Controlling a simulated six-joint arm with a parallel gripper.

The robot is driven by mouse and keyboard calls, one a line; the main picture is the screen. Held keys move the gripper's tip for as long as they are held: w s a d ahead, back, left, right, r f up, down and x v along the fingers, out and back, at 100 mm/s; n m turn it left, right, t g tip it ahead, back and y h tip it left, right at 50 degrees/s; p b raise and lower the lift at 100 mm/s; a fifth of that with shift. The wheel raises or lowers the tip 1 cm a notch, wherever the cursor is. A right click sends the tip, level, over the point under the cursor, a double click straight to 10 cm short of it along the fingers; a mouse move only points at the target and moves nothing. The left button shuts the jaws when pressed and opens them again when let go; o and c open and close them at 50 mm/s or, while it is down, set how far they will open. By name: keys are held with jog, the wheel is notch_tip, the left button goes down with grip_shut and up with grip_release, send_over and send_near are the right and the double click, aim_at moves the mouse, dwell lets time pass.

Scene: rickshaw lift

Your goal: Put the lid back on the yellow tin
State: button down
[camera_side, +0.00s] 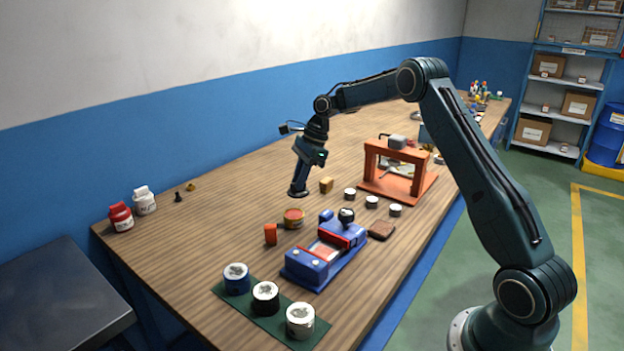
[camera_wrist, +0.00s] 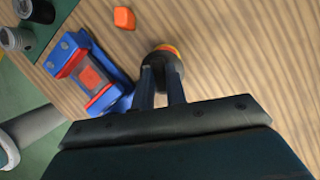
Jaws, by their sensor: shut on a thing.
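The yellow tin (camera_side: 293,218) stands open on the bench, with a reddish top showing. My gripper (camera_side: 301,184) points down, shut on a dark round lid (camera_side: 298,193). In the side view the lid appears a little above and behind the tin, apart from it; its exact height is hard to tell. In the wrist view, the fingers (camera_wrist: 162,84) hold the dark lid (camera_wrist: 172,68), and only a yellow-orange rim of the tin (camera_wrist: 167,48) shows past it. The lid hides most of the tin there.
A blue and red device (camera_side: 325,252) and an orange block (camera_side: 271,234) stand near the tin. Several small tins and an orange frame (camera_side: 398,167) are to the right. Three larger tins stand on a green mat (camera_side: 290,323) at the front.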

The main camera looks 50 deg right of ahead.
jog(key=shift+w+a+m, duration=0.3)
jog(key=shift+w+a, duration=0.2)
jog(key=shift+a, duration=0.05)
jog(key=shift+f, duration=0.2)
jog(key=shift+f, duration=2.9)
jog(key=shift+f, duration=0.2)
dwell(0.3)
jog(key=c, duration=0.9)
grip_release()
jog(key=shift+o, duration=0.2)
jog(key=shift+r, duration=0.15)
